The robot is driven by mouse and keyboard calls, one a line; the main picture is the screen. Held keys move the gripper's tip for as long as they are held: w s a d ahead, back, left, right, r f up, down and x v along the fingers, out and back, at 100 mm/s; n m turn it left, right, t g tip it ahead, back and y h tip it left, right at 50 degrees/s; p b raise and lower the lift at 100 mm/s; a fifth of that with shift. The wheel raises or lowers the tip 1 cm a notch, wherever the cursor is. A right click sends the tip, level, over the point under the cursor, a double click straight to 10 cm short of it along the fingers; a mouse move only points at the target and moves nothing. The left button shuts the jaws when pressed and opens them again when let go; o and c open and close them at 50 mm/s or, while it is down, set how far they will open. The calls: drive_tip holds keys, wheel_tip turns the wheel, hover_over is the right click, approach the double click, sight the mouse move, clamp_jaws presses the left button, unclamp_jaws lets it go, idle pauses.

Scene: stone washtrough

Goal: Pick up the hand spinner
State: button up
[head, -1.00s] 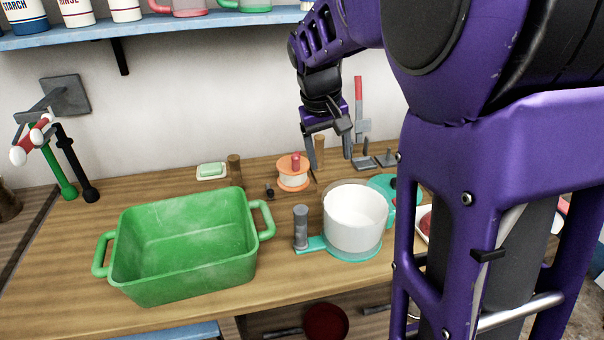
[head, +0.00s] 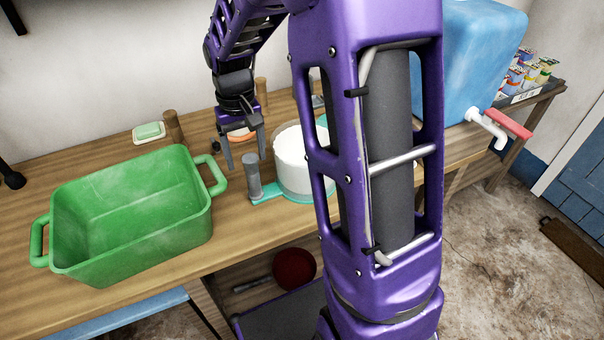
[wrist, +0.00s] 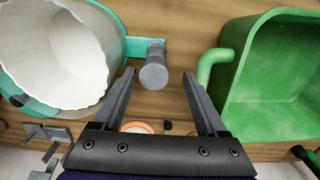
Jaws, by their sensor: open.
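The hand spinner appears to be the white tub (head: 290,160) on a teal base, with an upright grey post (head: 253,178) on a short teal arm at its left. It stands on the wooden counter, its right side hidden behind my arm. My gripper (head: 245,160) is open and empty, pointing down close to the post. In the wrist view, the post (wrist: 153,68) shows between the two fingertips, with the white tub (wrist: 50,55) to the left. I see no contact and cannot tell the exact height gap.
A green basin (head: 130,255) stands left of the spinner; its handle (wrist: 212,70) is close to the right finger in the wrist view. An orange-rimmed item (head: 240,135) is behind my gripper. A soap dish (head: 149,133) and wooden pegs stand farther back. A blue tank (head: 480,60) is at right.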

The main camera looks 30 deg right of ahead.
sight(253, 175)
drive_tip(key=shift+s+d+f+b, duration=0.1)
drive_tip(key=shift+f+b, duration=0.1)
drive_tip(key=shift+f, duration=0.95)
drive_tip(key=shift+w+d+f+b, duration=0.1)
drive_tip(key=shift+d+f+b, duration=0.05)
drive_tip(key=shift+f, duration=0.95)
drive_tip(key=shift+s+d+f+b, duration=0.1)
drive_tip(key=shift+f+b, duration=0.1)
drive_tip(key=shift+f, duration=0.95)
clamp_jaws()
